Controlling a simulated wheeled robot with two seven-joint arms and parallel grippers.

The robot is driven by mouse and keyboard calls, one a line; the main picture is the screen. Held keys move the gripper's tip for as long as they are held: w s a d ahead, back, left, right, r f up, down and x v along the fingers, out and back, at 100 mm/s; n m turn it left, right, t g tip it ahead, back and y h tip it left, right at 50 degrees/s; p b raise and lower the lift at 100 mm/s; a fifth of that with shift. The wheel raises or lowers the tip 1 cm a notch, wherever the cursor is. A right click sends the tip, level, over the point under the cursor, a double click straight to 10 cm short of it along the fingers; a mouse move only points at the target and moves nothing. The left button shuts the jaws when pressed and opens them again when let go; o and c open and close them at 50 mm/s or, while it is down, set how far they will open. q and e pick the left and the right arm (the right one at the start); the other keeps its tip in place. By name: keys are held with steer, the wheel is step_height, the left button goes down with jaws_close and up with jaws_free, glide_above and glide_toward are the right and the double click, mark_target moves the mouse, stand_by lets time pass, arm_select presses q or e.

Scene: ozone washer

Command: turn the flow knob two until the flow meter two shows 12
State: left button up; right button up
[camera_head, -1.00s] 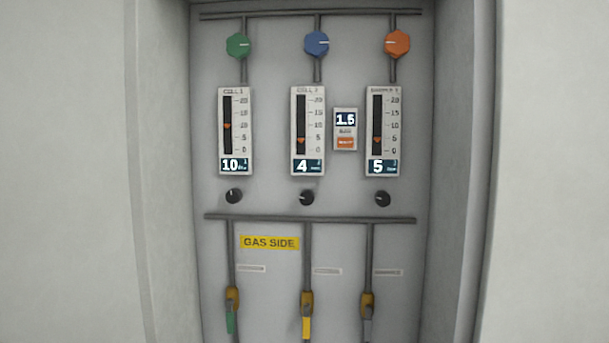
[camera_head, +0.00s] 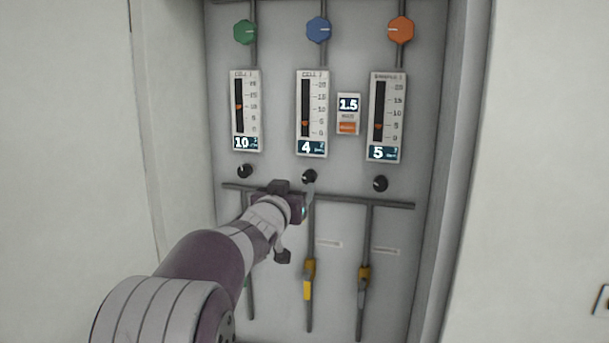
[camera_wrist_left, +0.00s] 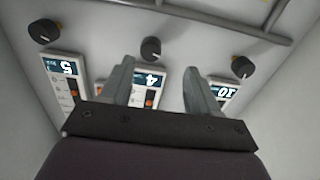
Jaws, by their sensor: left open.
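Flow knob two is the small black middle knob (camera_head: 309,176), below flow meter two (camera_head: 311,112), which reads 4. In the left wrist view, which is upside down, the knob (camera_wrist_left: 151,48) shows beyond the fingertips, roughly between them, and the meter's display (camera_wrist_left: 148,78) shows between the fingers. My left gripper (camera_head: 308,190) reaches in from the lower left, just below the knob. In the left wrist view its two fingers (camera_wrist_left: 158,75) are apart and nothing is between them. I cannot tell whether a fingertip touches the knob. My right gripper is not in view.
Black knobs stand at left (camera_head: 244,171) and right (camera_head: 380,184), under meters reading 10 (camera_head: 246,110) and 5 (camera_head: 387,117). A horizontal pipe (camera_head: 365,202) runs just below the knobs. Cabinet side walls (camera_head: 455,160) flank the recessed panel. Valves with yellow (camera_head: 307,282) and grey handles hang lower.

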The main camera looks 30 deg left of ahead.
mark_target(308, 180)
arm_select(q)
steer(key=w, duration=0.2)
steer(key=w+p, duration=0.1)
steer(key=w, duration=0.1)
steer(key=w+p, duration=0.1)
steer(key=w, duration=0.1)
steer(key=shift+d+r, duration=0.25)
steer(key=shift+d, duration=0.05)
steer(key=shift+w, duration=0.4)
steer(key=shift+a+f, duration=0.2)
steer(key=shift+a, duration=0.45)
steer(key=shift+w+d, duration=0.1)
steer(key=shift+d, duration=0.15)
steer(key=c, duration=1)
steer(key=shift+c, duration=0.2)
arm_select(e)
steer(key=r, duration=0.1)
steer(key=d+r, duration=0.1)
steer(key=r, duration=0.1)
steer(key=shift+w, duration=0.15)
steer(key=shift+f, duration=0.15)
